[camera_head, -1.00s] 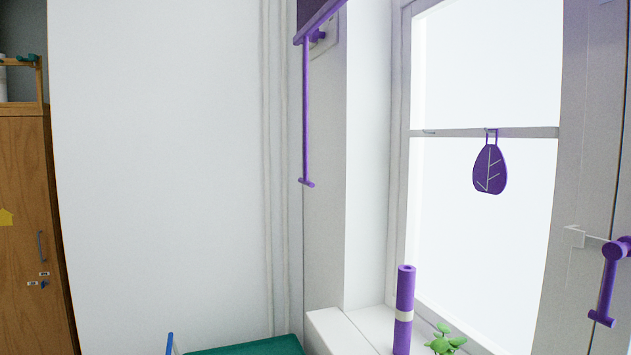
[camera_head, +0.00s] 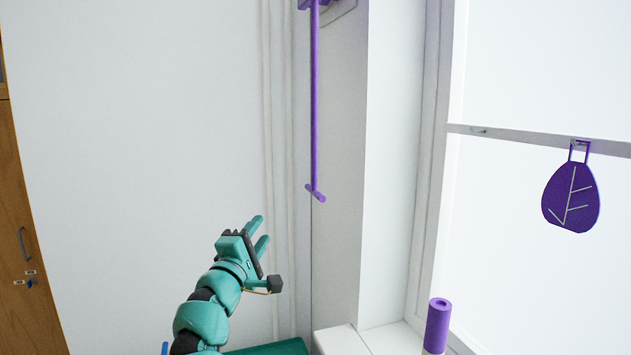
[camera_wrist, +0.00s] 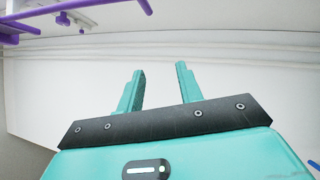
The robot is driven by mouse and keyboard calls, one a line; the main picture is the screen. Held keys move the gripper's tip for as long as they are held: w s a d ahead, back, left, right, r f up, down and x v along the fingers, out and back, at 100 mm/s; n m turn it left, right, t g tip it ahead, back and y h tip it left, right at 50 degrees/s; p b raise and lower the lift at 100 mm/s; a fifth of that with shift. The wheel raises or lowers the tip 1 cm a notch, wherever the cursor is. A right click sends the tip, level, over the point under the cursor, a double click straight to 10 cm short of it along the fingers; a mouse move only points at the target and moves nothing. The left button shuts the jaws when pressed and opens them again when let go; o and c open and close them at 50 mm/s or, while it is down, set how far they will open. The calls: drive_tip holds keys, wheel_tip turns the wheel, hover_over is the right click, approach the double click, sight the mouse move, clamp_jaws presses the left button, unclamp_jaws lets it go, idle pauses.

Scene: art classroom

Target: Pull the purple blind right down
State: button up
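A purple bottom piece of the blind (camera_head: 304,4) just shows at the top edge of the head view; the rest of the blind is out of frame. A thin purple pull rod (camera_head: 314,100) hangs from there beside the window recess and ends in a short crossbar (camera_head: 316,193). My gripper (camera_head: 260,232) is to the left of and below the crossbar in the head view, apart from it, fingers pointing up and right. In the wrist view my gripper (camera_wrist: 160,70) is open and empty; purple bars (camera_wrist: 75,8) cross the upper left.
A purple leaf-shaped ornament (camera_head: 571,198) hangs from the window's crossbar at right. A purple roll (camera_head: 437,325) stands on the white sill (camera_head: 390,340). A wooden cabinet (camera_head: 25,220) is at far left. The white wall (camera_head: 150,130) between is clear.

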sight(311, 189)
drive_tip(key=s+d+r+m+g+h, duration=0.2)
drive_tip(key=d+r+h, duration=0.1)
drive_tip(key=d+r, duration=0.1)
drive_tip(key=p+x, duration=0.2)
drive_tip(key=x, duration=0.3)
drive_tip(key=p+x, duration=0.2)
drive_tip(key=x, duration=0.4)
drive_tip(key=p+x, duration=0.2)
drive_tip(key=x, duration=0.4)
drive_tip(key=shift+w+a+f+p, duration=0.15)
drive_tip(key=shift+a+f+p, duration=0.15)
drive_tip(key=shift+f, duration=0.05)
drive_tip(key=shift+c, duration=0.3)
clamp_jaws()
